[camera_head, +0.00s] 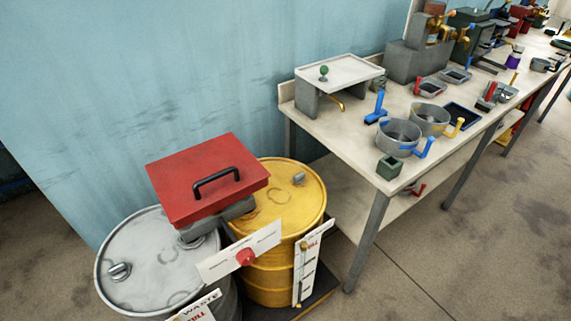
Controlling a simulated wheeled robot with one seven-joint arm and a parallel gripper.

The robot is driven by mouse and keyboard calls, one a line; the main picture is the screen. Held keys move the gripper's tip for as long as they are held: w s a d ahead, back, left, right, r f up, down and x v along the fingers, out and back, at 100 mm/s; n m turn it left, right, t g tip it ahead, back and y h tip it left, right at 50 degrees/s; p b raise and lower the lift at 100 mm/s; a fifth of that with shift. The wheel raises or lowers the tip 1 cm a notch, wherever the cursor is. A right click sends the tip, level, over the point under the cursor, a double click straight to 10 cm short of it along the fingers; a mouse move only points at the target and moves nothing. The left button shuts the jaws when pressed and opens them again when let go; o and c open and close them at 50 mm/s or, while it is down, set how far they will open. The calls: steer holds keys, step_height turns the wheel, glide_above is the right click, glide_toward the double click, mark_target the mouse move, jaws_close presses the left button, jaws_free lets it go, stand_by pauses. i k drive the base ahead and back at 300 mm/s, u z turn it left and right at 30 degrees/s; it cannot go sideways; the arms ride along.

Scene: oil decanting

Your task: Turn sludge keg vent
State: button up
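No label reading sludge can be made out. A grey drum (140,269) stands at the lower left, with a plate (199,308) reading "WASTE" cut off by the bottom edge. A small grey fitting (119,271) sits on its lid. A yellow drum (287,210) stands right of it, with a small grey fitting (298,178) on its lid. A white plate (222,266) with a red knob (245,257) is in front of the drums; its lettering is too small to read. I cannot tell which part is the vent. My gripper is not in view.
A red box (202,205) with a black handle (217,183) covers part of both drums. A long workbench (350,163) with pans and blue and yellow handles runs to the upper right. Bare floor (450,270) lies at the lower right.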

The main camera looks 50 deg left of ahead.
mark_target(297, 180)
steer(key=u, duration=0.8)
steer(key=i, duration=0.85)
steer(key=u, duration=1.3)
steer(key=i, duration=0.2)
steer(key=u, duration=0.1)
